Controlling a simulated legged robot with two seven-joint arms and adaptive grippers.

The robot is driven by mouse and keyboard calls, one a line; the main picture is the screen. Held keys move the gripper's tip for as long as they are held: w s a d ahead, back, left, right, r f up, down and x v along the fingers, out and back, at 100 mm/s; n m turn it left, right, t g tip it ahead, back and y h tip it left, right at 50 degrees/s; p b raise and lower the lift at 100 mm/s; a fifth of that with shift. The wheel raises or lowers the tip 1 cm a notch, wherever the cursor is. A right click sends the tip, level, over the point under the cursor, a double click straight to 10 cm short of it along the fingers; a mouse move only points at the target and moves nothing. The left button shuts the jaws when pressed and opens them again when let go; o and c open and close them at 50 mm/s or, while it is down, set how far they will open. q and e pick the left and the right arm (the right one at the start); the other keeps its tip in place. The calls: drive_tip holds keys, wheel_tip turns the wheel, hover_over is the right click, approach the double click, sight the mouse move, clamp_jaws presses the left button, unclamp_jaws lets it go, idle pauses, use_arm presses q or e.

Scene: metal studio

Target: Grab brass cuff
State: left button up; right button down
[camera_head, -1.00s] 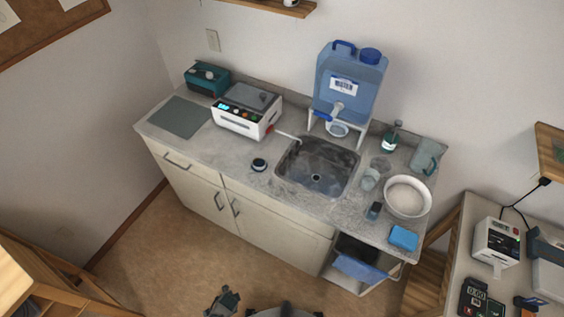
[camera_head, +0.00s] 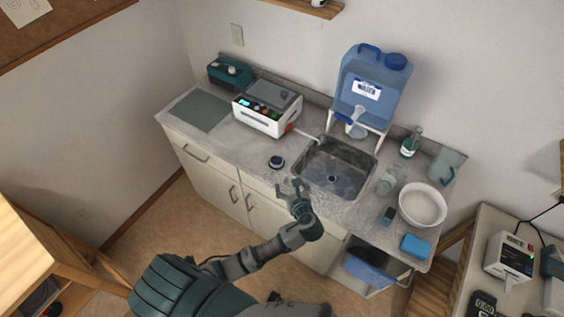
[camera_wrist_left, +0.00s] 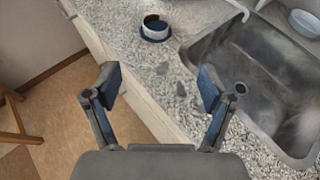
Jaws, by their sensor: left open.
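A small round ring-shaped piece (camera_head: 276,162), which I take for the brass cuff, sits on the grey counter left of the sink. In the left wrist view the cuff (camera_wrist_left: 155,30) shows a pale wall, a dark base and a brassy tint inside. My left gripper (camera_head: 293,188) is open and empty over the counter's front edge, nearer to me than the cuff. In the left wrist view its spread fingers (camera_wrist_left: 158,84) point toward the cuff, with a gap of bare counter between. My right gripper is not in view.
The metal sink (camera_head: 335,168) lies right of the cuff. A white machine (camera_head: 266,112) stands behind it, and a blue water container (camera_head: 372,88) behind the sink. A white bowl (camera_head: 422,205) and blue sponge (camera_head: 415,245) are at the right. Counter around the cuff is clear.

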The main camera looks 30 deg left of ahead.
use_arm(q)
approach(275, 159)
drive_tip(key=shift+w+a+f, duration=0.1)
drive_tip(key=shift+w+a, duration=0.05)
drive_tip(key=shift+w, duration=0.3)
drive_tip(key=shift+w+a+f, duration=0.1)
drive_tip(key=shift+w+a, duration=0.05)
drive_tip(key=shift+w, duration=0.35)
drive_tip(key=x, duration=0.5)
drive_tip(key=shift+s+a+f, duration=0.1)
drive_tip(key=shift+a+f, duration=0.15)
drive_tip(key=shift+a, duration=0.1)
drive_tip(key=shift+s, duration=0.1)
drive_tip(key=c, duration=1.1)
